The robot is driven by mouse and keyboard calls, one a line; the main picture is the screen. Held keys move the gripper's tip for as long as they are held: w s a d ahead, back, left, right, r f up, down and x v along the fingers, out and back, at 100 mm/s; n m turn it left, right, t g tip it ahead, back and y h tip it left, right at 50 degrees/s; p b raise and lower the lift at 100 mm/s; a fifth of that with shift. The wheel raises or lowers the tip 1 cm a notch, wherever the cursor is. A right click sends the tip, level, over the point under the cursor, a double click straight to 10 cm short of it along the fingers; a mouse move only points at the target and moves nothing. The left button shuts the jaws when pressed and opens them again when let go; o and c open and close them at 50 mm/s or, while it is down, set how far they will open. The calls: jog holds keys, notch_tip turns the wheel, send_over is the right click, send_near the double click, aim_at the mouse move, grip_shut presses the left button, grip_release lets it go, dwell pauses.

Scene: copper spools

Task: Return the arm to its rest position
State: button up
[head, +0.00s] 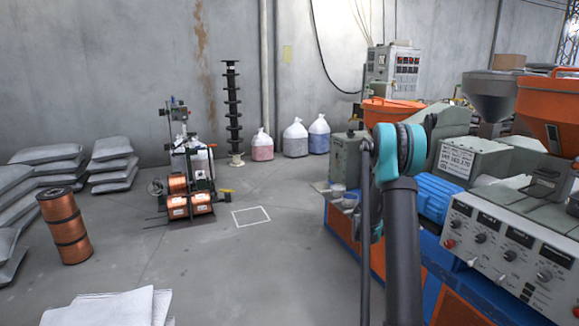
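My arm rises from the bottom of the head view, right of the middle, with a dark grey link and a teal joint at its upper end. My gripper is not in view; the part of the arm past the joint is hidden or outside the picture. Copper spools (64,226) stand stacked on the floor at the left. More copper spools (190,205) sit low on a wheeled machine stand left of the middle. No spool shows near the visible part of my arm.
An orange and grey machine with a control panel (512,245) fills the right side, close to my arm. White sacks (110,308) lie at the bottom left; grey sacks (112,160) are piled farther back. Open floor with a white marked rectangle (251,217) lies in the middle.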

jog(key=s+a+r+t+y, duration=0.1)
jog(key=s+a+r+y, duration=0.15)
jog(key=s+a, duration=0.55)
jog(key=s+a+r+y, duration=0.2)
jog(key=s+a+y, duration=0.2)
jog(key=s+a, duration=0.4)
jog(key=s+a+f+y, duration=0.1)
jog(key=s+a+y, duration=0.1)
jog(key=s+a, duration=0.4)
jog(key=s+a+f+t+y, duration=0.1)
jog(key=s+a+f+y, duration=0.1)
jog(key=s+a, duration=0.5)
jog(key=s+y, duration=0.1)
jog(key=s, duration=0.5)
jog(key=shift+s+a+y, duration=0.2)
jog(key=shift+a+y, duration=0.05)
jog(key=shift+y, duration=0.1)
